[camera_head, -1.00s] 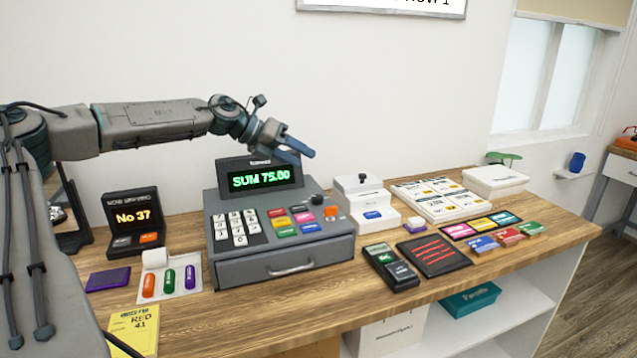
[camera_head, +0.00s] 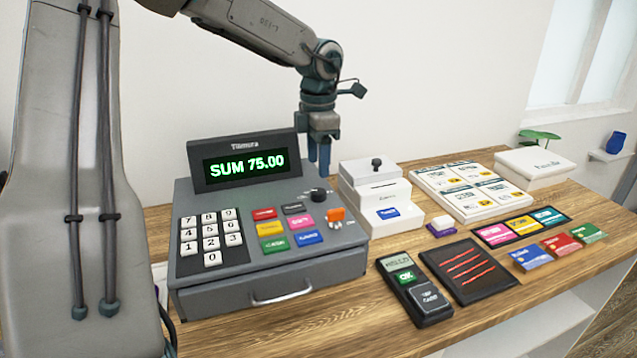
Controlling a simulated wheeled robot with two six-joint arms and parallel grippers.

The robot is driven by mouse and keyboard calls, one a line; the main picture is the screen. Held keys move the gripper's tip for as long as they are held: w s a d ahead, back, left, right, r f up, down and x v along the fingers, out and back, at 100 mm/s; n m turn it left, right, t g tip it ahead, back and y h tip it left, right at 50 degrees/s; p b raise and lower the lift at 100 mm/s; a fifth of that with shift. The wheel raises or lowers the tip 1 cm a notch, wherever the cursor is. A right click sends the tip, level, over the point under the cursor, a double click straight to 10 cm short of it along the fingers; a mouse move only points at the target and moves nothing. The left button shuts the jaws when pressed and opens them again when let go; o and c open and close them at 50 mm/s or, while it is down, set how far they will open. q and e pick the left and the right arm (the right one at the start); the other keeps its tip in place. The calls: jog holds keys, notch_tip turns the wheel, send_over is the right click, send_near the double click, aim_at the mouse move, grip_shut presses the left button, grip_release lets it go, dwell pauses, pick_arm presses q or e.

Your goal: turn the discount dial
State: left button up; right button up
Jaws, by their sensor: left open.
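The grey cash register (camera_head: 270,270) stands on the wooden counter, its green display (camera_head: 246,167) reading SUM 75.00. A round black dial (camera_head: 318,195) sits at the back right of its top, beside the coloured keys; I take it for the discount dial, though I cannot read a label on it. My left gripper (camera_head: 319,163) points straight down just above and behind the dial in the picture. It is open, with nothing between its fingers, and I see no clear contact with the dial. My right gripper is out of view.
An orange knob or key (camera_head: 336,215) is close to the dial. A white box-like device (camera_head: 375,185) stands just right of the register. A card terminal (camera_head: 414,287) and a dark mat with red lines (camera_head: 466,270) lie farther right. My arm hides the counter's left part.

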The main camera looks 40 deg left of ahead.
aim_at(319, 191)
pick_arm(q)
jog(key=f, duration=0.6)
jog(key=shift+w+a+p, duration=0.15)
jog(key=shift+w+p, duration=0.05)
jog(key=shift+p, duration=0.15)
jog(key=shift+f, duration=0.6)
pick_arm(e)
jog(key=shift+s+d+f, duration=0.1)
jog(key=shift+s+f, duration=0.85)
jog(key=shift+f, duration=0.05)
pick_arm(q)
jog(key=c, duration=1)
